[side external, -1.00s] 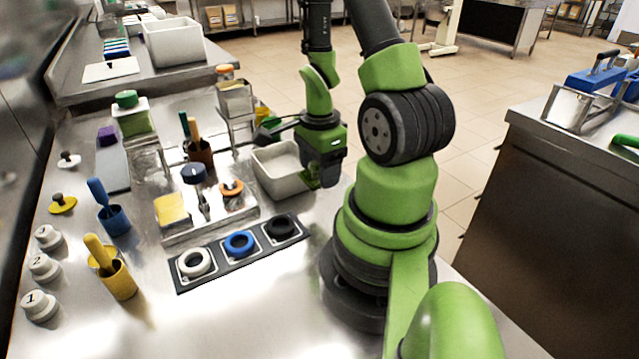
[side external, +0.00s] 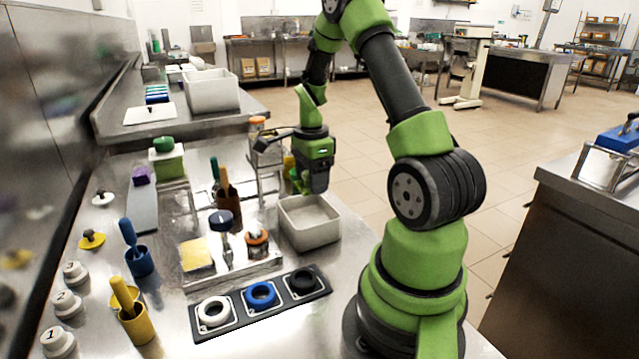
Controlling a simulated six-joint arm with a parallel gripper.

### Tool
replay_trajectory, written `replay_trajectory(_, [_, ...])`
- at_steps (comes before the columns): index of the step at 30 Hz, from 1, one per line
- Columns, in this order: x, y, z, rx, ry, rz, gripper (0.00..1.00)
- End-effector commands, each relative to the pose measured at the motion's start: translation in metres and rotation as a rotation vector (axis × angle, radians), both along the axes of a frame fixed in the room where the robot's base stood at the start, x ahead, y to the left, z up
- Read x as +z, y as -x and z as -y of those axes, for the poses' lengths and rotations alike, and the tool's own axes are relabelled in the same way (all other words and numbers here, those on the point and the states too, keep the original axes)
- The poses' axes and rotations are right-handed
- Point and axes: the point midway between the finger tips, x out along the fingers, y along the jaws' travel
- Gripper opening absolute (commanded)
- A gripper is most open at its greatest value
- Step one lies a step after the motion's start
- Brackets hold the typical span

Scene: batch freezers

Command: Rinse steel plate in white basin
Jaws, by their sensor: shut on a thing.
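The white basin (side external: 309,232) is an open, pale rectangular tub on the steel counter, just left of my arm's base. My gripper (side external: 300,183) points down above the basin's back left part, with its green fingertips near the rim height in the picture. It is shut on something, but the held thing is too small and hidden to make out. I cannot pick out the steel plate for certain in the side external view. The inside of the basin shows only in part.
A three-ring rack (side external: 262,302) lies in front of the basin. A steel tray (side external: 235,275) with a yellow sponge (side external: 197,255) stands left of it. A steel container (side external: 265,152) stands behind my gripper. A larger white bin (side external: 211,92) sits on the far counter.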

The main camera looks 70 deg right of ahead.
Motion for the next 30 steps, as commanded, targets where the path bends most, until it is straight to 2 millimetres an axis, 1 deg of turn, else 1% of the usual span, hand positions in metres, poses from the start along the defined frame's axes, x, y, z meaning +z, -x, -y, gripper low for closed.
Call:
replay_trajectory(5, [-0.013, 0.000, 0.000, -0.001, -0.003, -0.003, 0.35])
replay_trajectory(24, [-0.074, 0.001, -0.001, -0.001, -0.001, -0.001, 0.35])
replay_trajectory(30, [-0.090, 0.001, 0.000, -0.001, -0.001, -0.001, 0.35])
